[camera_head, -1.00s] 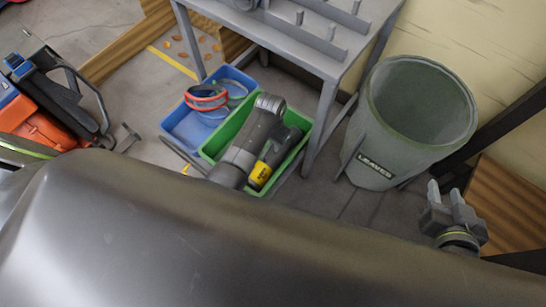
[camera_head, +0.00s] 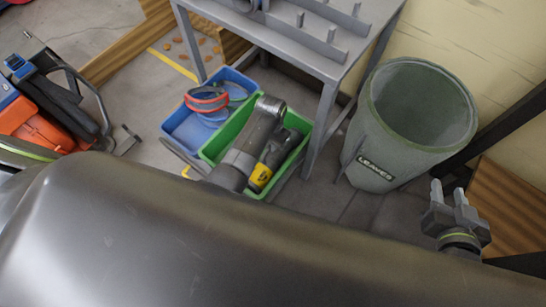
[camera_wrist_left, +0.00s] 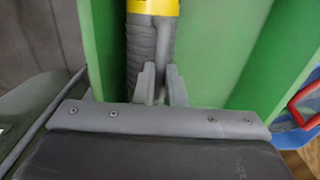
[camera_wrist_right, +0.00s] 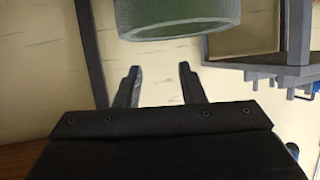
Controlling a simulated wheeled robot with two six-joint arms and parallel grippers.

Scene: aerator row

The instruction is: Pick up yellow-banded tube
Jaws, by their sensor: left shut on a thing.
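The yellow-banded tube (camera_head: 260,177) lies in the green bin (camera_head: 207,151), partly covered by my left arm in the head view. In the left wrist view the tube shows a grey ribbed body (camera_wrist_left: 141,47) and a yellow band (camera_wrist_left: 153,6) at the top edge. My left gripper (camera_wrist_left: 162,80) is down in the bin and shut on a grey part of the tube between its fingertips. Its fingers are hidden in the head view. My right gripper (camera_head: 450,192) is open and empty in front of the leaves barrel; its fingers stand apart in its wrist view (camera_wrist_right: 159,80).
A blue bin (camera_head: 178,134) with a red-rimmed item (camera_head: 207,99) adjoins the green bin. A grey table (camera_head: 290,42) stands behind, its leg close to the green bin. The green leaves barrel (camera_head: 390,150) stands right. An orange machine (camera_head: 38,128) is at left.

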